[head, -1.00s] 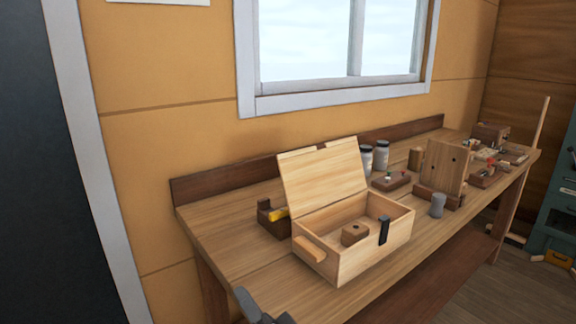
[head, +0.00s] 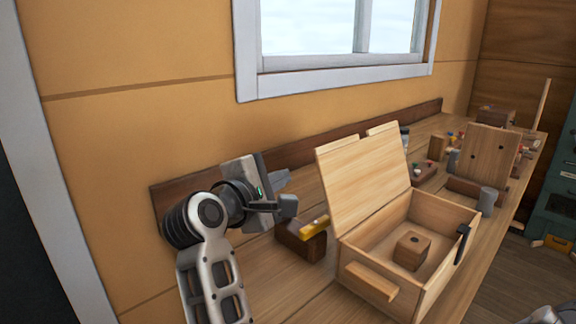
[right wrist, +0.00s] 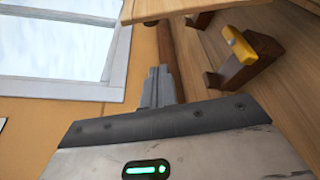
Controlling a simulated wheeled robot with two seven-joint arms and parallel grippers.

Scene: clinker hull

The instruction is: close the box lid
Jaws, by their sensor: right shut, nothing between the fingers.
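The wooden box (head: 386,289) stands on the workbench with its lid (head: 364,183) open, raised and tilted back over the rear edge. A small brown block with a hole (head: 411,250) lies inside. A black latch (head: 461,244) is on the box's right wall and a wooden handle (head: 369,281) on its left end. My right gripper (head: 283,181) is shut and empty, to the left of the lid and apart from it. Its closed fingers (right wrist: 158,88) point toward the back of the bench in the right wrist view. My left gripper is not seen.
A dark wooden holder with a yellow-topped piece (head: 302,241) sits between my right gripper and the box; it also shows in the right wrist view (right wrist: 243,60). A low backboard (head: 295,151) runs along the wall.

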